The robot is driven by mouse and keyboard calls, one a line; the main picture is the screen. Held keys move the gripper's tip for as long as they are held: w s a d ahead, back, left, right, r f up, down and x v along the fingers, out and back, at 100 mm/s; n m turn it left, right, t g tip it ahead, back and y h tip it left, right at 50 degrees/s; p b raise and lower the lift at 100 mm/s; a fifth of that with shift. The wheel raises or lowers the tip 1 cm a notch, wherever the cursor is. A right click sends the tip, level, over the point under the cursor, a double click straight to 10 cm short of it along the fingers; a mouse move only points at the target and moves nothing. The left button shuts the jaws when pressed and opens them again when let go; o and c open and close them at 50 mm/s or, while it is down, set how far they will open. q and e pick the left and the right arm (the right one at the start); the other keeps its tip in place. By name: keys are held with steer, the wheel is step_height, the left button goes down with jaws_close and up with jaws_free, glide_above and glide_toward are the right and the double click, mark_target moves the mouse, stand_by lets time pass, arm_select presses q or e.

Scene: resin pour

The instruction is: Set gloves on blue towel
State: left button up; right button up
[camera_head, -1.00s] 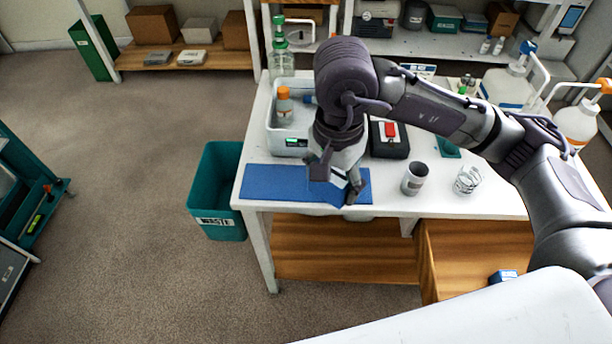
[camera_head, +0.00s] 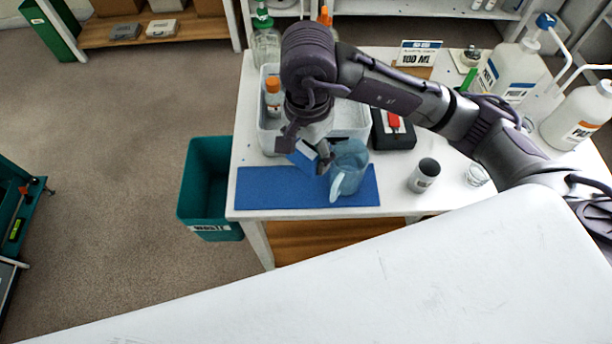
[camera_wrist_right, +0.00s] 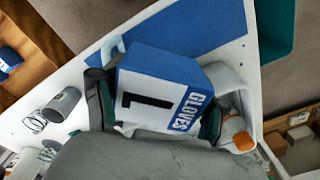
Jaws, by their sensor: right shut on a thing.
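The glove box (camera_head: 303,158), blue and white and marked "GLOVES" in the right wrist view (camera_wrist_right: 165,75), is tilted between the fingers of my right gripper (camera_head: 310,155). The fingers are shut on its sides. The blue towel (camera_head: 270,188) lies flat along the table's front left edge. In the head view, the box appears over the towel's back part, near the tray; the gap beneath it is hard to tell. The towel also shows beyond the box in the wrist view (camera_wrist_right: 222,30). My left gripper is out of view.
A translucent blue pitcher (camera_head: 350,160) is close beside the box, overlapping the towel in view. A white tray (camera_head: 266,132) with an orange-capped bottle (camera_head: 273,100) stands behind. A grey cup (camera_head: 424,175) is to the right. The towel's left part is clear.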

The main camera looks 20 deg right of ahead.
glide_above(307, 187)
step_height(307, 187, down, 7)
steer(key=shift+f+p, duration=0.1)
steer(key=shift+p, duration=0.3)
steer(key=shift+s+f, duration=0.1)
steer(key=shift+f, duration=0.35)
step_height(307, 187, down, 3)
steer(key=shift+f+p, duration=0.15)
steer(key=shift+p, duration=0.15)
steer(key=shift+f, duration=0.2)
steer(key=o, duration=0.8)
steer(key=shift+c, duration=0.2)
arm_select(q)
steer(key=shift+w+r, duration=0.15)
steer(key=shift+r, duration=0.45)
